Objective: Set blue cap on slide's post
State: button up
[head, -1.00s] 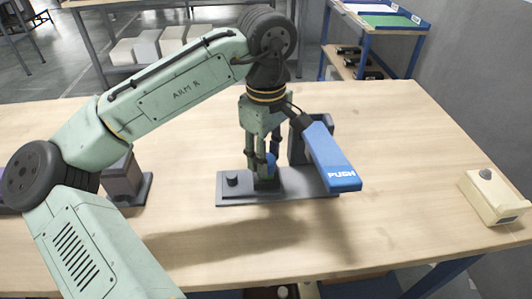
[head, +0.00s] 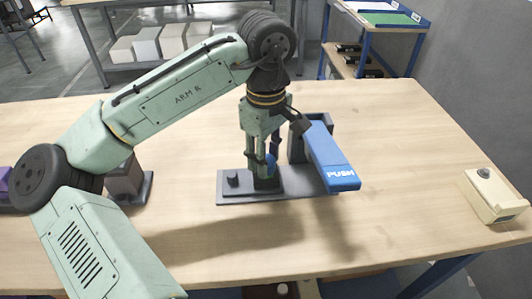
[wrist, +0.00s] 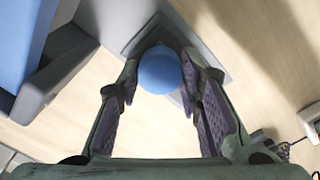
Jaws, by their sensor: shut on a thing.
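The blue cap (head: 271,163) is round and sits between the fingers of my gripper (head: 262,168). In the wrist view the cap (wrist: 160,71) shows as a blue ball between the two purple-padded fingers. My gripper is shut on it, pointing down over the dark block of the slide (head: 267,185). The block stands on a flat dark plate (head: 225,195). The post is hidden beneath the cap and fingers; I cannot tell whether the cap touches it.
A blue lever marked PUSH (head: 332,160) slopes down close to the right of my gripper, on a dark upright. A short knob (head: 232,179) stands on the plate's left end. A cream box with a grey button (head: 493,196) is far right. A dark block (head: 124,178) stands left.

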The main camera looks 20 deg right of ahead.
jog(key=o, duration=1)
jog(key=o, duration=0.4)
jog(key=shift+o, duration=0.2)
notch_tip(320, 180, up, 3)
jog(key=p, duration=0.3)
jog(key=shift+f, duration=0.1)
jog(key=shift+r+b, duration=0.3)
jog(key=shift+r, duration=1.8)
